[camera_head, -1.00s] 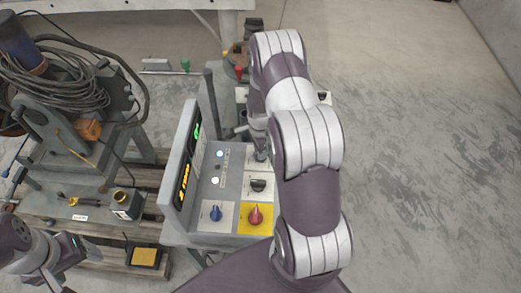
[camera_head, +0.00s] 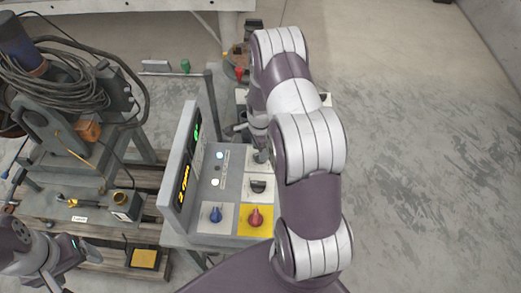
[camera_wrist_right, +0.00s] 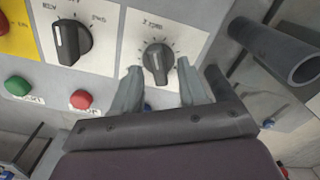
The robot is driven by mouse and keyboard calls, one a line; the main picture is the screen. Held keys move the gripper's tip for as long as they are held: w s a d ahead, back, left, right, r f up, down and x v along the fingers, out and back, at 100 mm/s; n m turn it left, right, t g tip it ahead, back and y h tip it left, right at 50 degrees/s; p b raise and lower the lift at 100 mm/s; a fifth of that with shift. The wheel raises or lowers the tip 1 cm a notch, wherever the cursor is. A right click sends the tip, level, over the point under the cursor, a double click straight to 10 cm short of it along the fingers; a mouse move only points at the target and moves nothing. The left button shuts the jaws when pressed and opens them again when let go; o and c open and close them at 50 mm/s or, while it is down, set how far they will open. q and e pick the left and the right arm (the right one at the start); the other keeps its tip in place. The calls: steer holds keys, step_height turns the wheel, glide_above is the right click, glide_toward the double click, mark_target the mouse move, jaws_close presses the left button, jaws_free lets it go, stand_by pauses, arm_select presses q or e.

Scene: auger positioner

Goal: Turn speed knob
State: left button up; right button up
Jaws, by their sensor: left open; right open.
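In the right wrist view, a black knob (camera_wrist_right: 158,60) sits on a white plate with dial marks around it; its lettering is upside down and hard to read. My right gripper (camera_wrist_right: 158,75) is open, with one finger on either side of this knob's lower part. I cannot tell whether the fingers touch it. In the head view, the right gripper (camera_head: 260,152) is over the far part of the control panel (camera_head: 232,170), and my arm partly hides it. My left gripper (camera_head: 62,268) is at the lower left, open and away from the panel.
A second black knob (camera_wrist_right: 72,42), a green button (camera_wrist_right: 18,86) and a red button (camera_wrist_right: 81,99) are nearby. A grey tube (camera_wrist_right: 275,50) stands close on the right. The panel also has a blue knob (camera_head: 215,214), a red knob (camera_head: 255,215) and an upright display (camera_head: 187,170).

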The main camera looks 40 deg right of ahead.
mark_target(261, 168)
step_height(261, 168, up, 12)
steer(key=b, duration=0.2)
steer(key=shift+f, duration=0.15)
steer(key=s+a+r+n, duration=0.2)
steer(key=s+a+n, duration=0.4)
steer(key=a+n, duration=0.2)
steer(key=s+a+r+n+t, duration=0.1)
steer(key=s+a+n, duration=0.5)
steer(key=n, duration=0.6)
steer(key=a+r, duration=0.1)
steer(key=a, duration=0.1)
steer(key=shift+a+r+n, duration=0.35)
steer(key=shift+a+n, duration=0.05)
